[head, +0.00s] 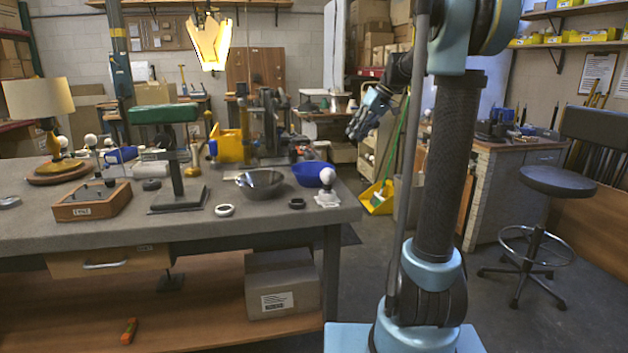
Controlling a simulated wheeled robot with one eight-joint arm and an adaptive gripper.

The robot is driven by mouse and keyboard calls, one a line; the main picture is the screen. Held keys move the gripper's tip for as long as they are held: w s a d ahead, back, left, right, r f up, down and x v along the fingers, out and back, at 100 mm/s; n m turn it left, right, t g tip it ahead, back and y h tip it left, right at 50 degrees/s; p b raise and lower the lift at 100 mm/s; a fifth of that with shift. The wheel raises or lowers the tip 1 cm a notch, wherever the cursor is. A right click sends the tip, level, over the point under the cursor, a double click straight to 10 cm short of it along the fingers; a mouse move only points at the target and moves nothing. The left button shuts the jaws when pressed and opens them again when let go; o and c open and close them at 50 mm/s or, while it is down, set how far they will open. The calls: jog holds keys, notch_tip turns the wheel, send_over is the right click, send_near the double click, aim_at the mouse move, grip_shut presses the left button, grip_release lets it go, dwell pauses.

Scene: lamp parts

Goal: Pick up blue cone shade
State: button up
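A blue, shallow, bowl-shaped piece (308,174) sits on the grey workbench (100,233), near its right end. It may be the blue cone shade, but its full shape is hard to make out. A white bulb on a pale base (327,197) stands in front of its right side and covers a little of it. My gripper (357,128) is raised in the air to the right of the bench, well above and apart from the blue piece. It is small and dark here, and its finger opening is unclear.
A grey metal bowl-shaped piece (261,184) is left of the blue piece. A white ring (224,210) and a black ring (297,203) lie in front. A green-topped stand (178,165), wooden box (92,201) and cream-shaded lamp (39,98) are farther left. A stool (556,181) stands right.

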jog(key=w, duration=0.2)
send_near(330, 166)
jog(key=x, duration=0.5)
jog(key=shift+x, duration=2.6)
jog(key=shift+w, duration=0.2)
jog(key=shift+c, duration=0.6)
grip_shut()
